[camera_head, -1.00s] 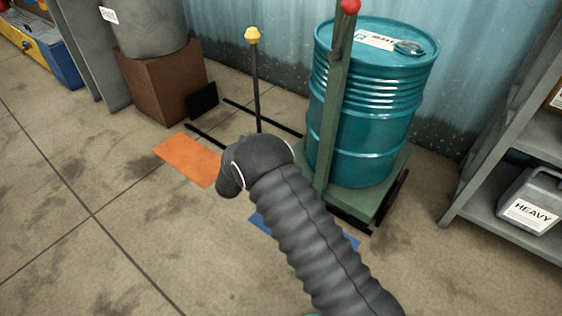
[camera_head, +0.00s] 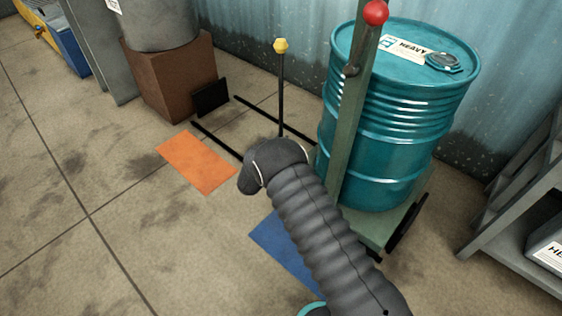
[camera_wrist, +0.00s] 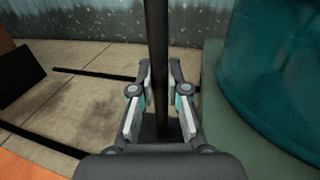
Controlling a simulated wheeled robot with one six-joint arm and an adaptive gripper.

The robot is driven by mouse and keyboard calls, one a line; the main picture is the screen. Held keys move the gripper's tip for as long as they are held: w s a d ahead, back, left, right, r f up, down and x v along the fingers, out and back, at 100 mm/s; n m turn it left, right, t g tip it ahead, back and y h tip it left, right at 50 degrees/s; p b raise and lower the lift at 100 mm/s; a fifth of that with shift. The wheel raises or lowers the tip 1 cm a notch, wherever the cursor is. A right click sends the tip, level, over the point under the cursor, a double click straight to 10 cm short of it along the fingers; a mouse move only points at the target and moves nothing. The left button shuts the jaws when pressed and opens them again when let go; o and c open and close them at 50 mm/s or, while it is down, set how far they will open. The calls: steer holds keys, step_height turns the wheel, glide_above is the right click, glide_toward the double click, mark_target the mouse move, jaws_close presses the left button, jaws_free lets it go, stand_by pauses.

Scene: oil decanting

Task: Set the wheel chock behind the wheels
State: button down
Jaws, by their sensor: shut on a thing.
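A thin black post with a yellow knob (camera_head: 281,46) stands upright left of the drum trolley in the head view. In the wrist view the black post (camera_wrist: 157,60) runs between the fingers of my gripper (camera_wrist: 160,100), which is shut on it. In the head view my own arm hides the fingers and the post's foot, so I cannot tell whether a chock is joined to it. The green trolley (camera_head: 405,220) carries a teal drum (camera_head: 385,150) and has a green upright with a red knob (camera_head: 376,12). Its wheels are mostly hidden.
Black strips (camera_head: 258,112) lie on the floor behind the post, near a black plate (camera_head: 211,97) and a brown box (camera_head: 172,80). An orange mat (camera_head: 196,162) and a blue mat (camera_head: 280,248) lie flat. A grey shelf (camera_head: 520,215) stands right. The left floor is clear.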

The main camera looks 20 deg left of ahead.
steer(key=shift+a+f+b, duration=0.1)
steer(key=shift+f+b, duration=0.5)
steer(key=shift+f, duration=4.4)
steer(key=c, duration=1.2)
jaws_free()
steer(key=shift+s, duration=0.1)
steer(key=shift+o, duration=0.2)
steer(key=s+a+p, duration=0.1)
steer(key=s, duration=1.1)
steer(key=shift+a, duration=0.25)
steer(key=shift+w, duration=0.1)
